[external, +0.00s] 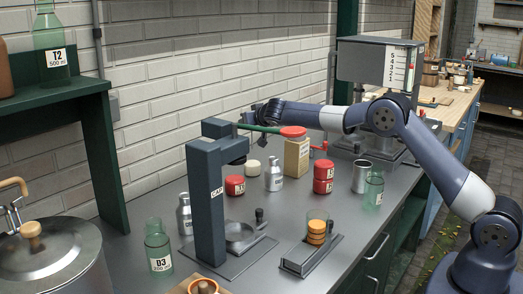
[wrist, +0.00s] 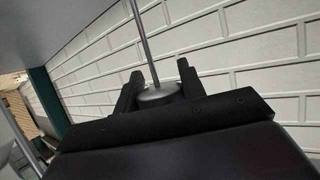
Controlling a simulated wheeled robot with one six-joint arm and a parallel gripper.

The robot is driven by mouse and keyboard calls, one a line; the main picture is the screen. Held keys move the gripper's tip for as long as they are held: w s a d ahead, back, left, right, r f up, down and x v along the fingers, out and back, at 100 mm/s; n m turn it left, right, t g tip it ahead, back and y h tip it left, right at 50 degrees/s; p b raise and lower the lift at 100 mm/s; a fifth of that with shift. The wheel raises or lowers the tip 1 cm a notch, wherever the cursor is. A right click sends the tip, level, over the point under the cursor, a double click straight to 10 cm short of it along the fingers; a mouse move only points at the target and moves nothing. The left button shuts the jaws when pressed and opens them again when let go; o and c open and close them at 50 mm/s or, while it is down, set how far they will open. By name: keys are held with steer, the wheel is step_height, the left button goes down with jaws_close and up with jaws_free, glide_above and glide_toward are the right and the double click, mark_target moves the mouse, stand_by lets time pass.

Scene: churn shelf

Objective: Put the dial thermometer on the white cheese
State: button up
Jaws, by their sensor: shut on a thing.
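My gripper (wrist: 160,84) is shut on the dial thermometer (wrist: 157,93), seen in the wrist view as a grey round head between the two dark fingers. Its thin grey stem runs from the head to the top edge of that view. In the external view my gripper (external: 252,116) is up near the brick wall, behind the green lever; the thermometer cannot be made out there. A small pale round piece, which looks like the white cheese (external: 253,167), sits on the grey counter behind the dark press, below my gripper and apart from it.
The dark CAP press (external: 207,205) stands in front, with its green lever (external: 260,128) reaching right. Red tins (external: 323,177), a grey bottle (external: 273,178), a tan box (external: 296,158) and a metal cup (external: 361,176) crowd the counter. A large pot (external: 60,262) stands front left.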

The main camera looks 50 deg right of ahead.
steer(key=shift+f, duration=2.35)
steer(key=shift+f+b, duration=0.2)
steer(key=shift+b, duration=0.2)
steer(key=o, duration=1)
steer(key=shift+c, duration=0.2)
steer(key=shift+r, duration=0.15)
steer(key=b+v, duration=0.4)
steer(key=v, duration=0.8)
steer(key=shift+b, duration=0.3)
